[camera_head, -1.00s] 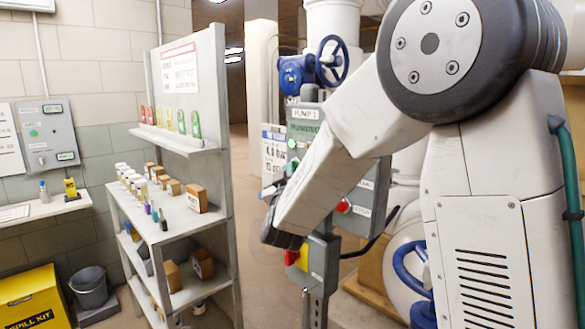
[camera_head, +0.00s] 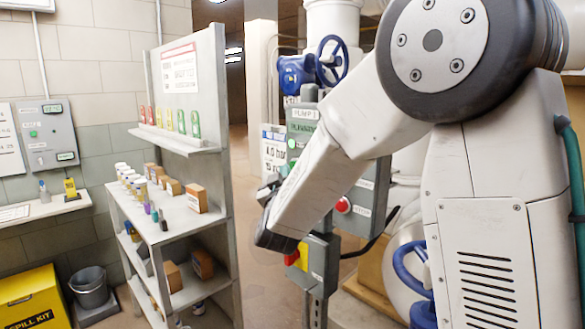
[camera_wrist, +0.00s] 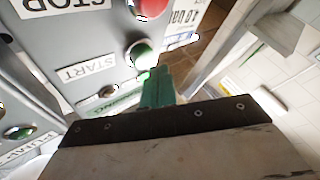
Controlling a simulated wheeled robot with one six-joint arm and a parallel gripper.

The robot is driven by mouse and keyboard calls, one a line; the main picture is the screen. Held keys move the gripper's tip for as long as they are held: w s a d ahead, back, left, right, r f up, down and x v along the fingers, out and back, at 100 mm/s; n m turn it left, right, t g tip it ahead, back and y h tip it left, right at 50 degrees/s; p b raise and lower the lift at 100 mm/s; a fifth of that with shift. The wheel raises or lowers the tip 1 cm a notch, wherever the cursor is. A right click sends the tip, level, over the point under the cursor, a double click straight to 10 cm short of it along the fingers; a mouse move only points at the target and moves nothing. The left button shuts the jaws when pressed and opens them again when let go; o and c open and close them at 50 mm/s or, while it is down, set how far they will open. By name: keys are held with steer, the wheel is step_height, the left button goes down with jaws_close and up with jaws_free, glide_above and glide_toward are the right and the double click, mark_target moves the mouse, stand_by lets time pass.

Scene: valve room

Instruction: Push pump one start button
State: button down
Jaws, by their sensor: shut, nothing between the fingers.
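In the wrist view, upside down, a green button (camera_wrist: 141,54) sits beside the START label (camera_wrist: 85,69) on the grey pump panel (camera_wrist: 60,45). My gripper (camera_wrist: 158,72) has its teal fingers together, with nothing between them. The fingertips are very close to the button's lower right edge in the picture; I cannot tell if they touch. In the head view, the PUMP 1 box (camera_head: 303,113) stands behind my arm, which hides the START button. My gripper (camera_head: 268,188) shows small and dark left of the box.
A shelf rack (camera_head: 175,215) with small boxes and bottles stands left.

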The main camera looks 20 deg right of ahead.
steer(key=shift+s+a, duration=0.3)
steer(key=shift+a, duration=0.5)
steer(key=shift+s+a, duration=0.35)
steer(key=shift+a, duration=0.4)
steer(key=shift+s+a, duration=0.3)
steer(key=shift+a, duration=0.5)
